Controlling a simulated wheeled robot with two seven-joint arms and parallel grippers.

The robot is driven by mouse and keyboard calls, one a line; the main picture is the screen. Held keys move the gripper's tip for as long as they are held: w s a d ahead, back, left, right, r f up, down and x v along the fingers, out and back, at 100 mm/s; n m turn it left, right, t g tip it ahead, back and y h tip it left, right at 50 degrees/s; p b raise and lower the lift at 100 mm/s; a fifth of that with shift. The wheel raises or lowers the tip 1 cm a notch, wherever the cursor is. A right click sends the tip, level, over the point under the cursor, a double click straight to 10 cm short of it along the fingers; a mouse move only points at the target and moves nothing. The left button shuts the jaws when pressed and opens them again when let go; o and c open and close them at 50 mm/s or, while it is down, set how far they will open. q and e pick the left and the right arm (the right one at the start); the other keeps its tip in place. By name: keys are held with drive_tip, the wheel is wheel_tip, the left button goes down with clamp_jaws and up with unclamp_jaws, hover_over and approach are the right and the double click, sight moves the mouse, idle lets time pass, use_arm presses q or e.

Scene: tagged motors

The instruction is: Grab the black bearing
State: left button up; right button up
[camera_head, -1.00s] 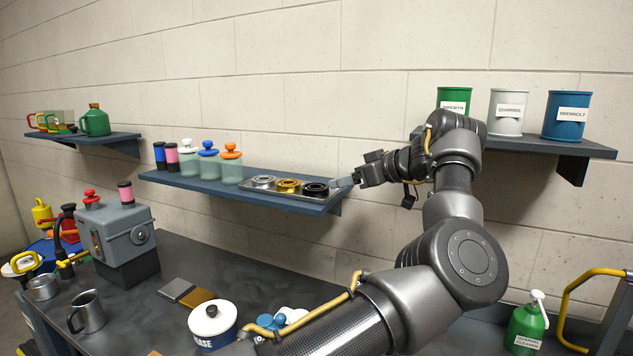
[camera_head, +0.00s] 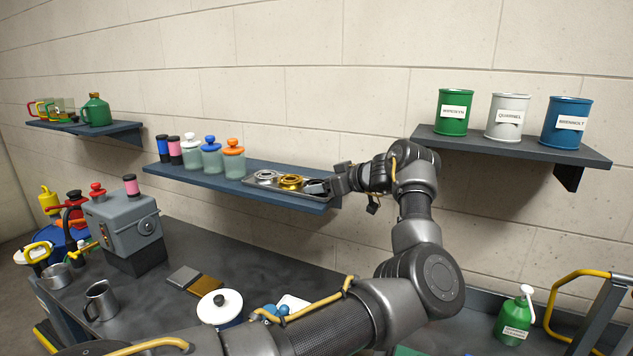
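A tray (camera_head: 282,196) on the middle shelf holds three bearings in a row: a silver one (camera_head: 266,177), a gold one (camera_head: 290,181) and the black bearing (camera_head: 313,190) at the right end. The black bearing is mostly covered by my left gripper (camera_head: 317,186), whose arm comes in from the lower left and bends back at the right. The gripper's grey fingers are at the black bearing from its right side. I cannot tell whether they are open around it or closed on it. My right gripper is not in view.
Orange-, blue- and white-lidded jars (camera_head: 233,162) stand left of the tray. The right shelf (camera_head: 500,143) carries a green, a white and a blue can. The bench below holds a grey machine (camera_head: 125,225), a mug (camera_head: 101,301) and a white-lidded pot (camera_head: 219,308).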

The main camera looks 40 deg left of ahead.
use_arm(q)
drive_tip(key=shift+a+f, duration=0.2)
drive_tip(key=shift+d+r, duration=0.1)
drive_tip(key=shift+d, duration=0.05)
drive_tip(key=shift+c, duration=0.8)
drive_tip(key=c, duration=0.7)
drive_tip(key=shift+o, duration=0.2)
drive_tip(key=shift+r, duration=0.1)
